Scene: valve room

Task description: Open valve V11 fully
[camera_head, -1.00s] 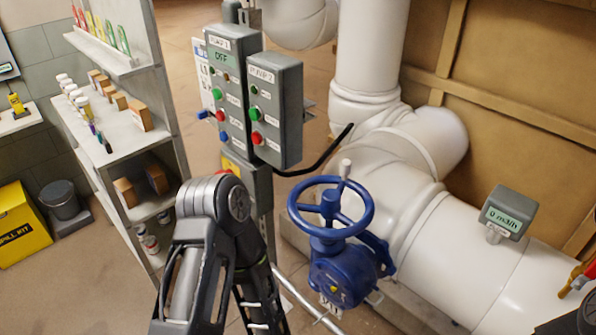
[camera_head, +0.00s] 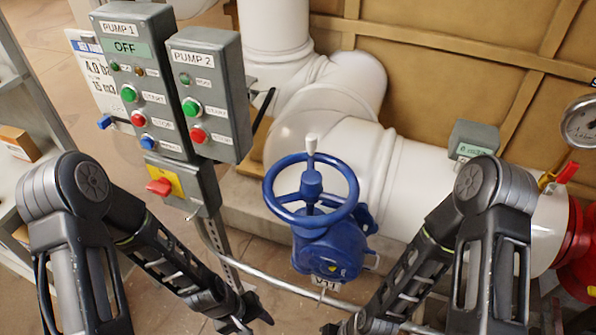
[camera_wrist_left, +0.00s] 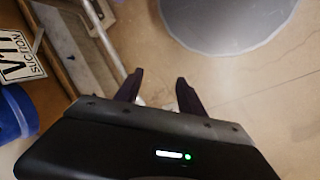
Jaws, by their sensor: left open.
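The valve (camera_head: 325,250) is blue, with a blue handwheel (camera_head: 312,212) and a white-tipped knob on its rim. Part of a blue body (camera_wrist_left: 14,112) shows at that view's left edge. My left gripper (camera_head: 258,308) is below and left of the valve, apart from the handwheel. Its fingers (camera_wrist_left: 158,92) are apart, with nothing between them. My right gripper (camera_head: 335,328) is at the bottom edge, mostly cut off, below the valve.
Pump 1 box (camera_head: 135,80), showing OFF, and Pump 2 box (camera_head: 208,95) stand left of the valve, above a red switch (camera_head: 160,187). A metal rail (camera_head: 290,287) runs low in front. White pipes (camera_head: 410,185) lie behind. A gauge (camera_head: 580,122) is at right.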

